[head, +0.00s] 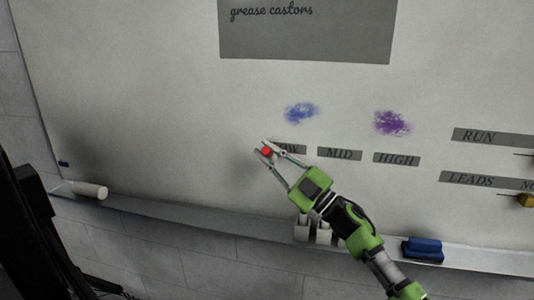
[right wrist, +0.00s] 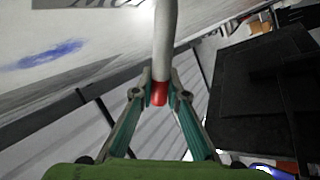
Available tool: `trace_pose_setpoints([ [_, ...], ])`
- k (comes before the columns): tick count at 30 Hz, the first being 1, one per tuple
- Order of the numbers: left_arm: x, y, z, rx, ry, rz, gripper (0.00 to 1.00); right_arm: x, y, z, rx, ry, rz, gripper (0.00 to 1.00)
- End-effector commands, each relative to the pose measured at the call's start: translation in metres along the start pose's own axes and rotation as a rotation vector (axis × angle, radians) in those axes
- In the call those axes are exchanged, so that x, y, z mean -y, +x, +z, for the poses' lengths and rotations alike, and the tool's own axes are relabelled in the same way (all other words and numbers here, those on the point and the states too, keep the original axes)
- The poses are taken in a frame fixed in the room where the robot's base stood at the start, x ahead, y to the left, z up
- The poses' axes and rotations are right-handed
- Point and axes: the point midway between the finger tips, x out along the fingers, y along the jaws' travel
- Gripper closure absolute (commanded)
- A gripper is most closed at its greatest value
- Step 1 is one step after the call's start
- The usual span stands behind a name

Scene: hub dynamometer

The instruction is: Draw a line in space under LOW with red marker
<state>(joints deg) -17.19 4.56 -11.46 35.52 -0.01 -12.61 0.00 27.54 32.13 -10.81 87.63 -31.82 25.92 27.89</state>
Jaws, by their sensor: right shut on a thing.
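My right gripper (head: 268,148) is in front of the whiteboard (head: 150,110), at the left end of the LOW label (head: 292,150), and hides its first letter. It is shut on the red marker (head: 266,153). In the right wrist view the marker's white body (right wrist: 166,40) stretches up and away from the fingertips, and its red end sits between them. Whether the marker touches the board I cannot tell. A blue smudge (head: 301,112) is above LOW. No red line shows in the visible space under LOW, though the gripper covers part of it. My left gripper is not in view.
MID (head: 339,154) and HIGH (head: 396,159) labels are right of LOW, with a purple smudge (head: 392,123) above HIGH. The tray (head: 220,222) below holds a white cylinder (head: 90,190), more white pieces (head: 302,228) and a blue eraser (head: 422,248). The board's left part is clear.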

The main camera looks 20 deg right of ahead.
Motion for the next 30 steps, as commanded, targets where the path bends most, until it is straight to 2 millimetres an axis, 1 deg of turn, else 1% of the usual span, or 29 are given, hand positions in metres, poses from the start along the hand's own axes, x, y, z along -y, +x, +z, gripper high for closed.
trace_pose_setpoints([
  [7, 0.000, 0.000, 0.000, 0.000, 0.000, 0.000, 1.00, -0.006, -0.009, 0.002, 0.002, -0.001, 0.000, 1.00],
  [17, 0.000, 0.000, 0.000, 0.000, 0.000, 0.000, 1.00, -0.008, -0.011, 0.002, 0.002, -0.001, 0.001, 1.00],
  [26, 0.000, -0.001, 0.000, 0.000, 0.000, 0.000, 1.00, -0.015, -0.021, 0.000, 0.002, -0.002, 0.001, 1.00],
  [30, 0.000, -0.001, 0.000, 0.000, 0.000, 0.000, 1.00, -0.015, -0.022, 0.000, 0.001, -0.001, 0.000, 1.00],
])
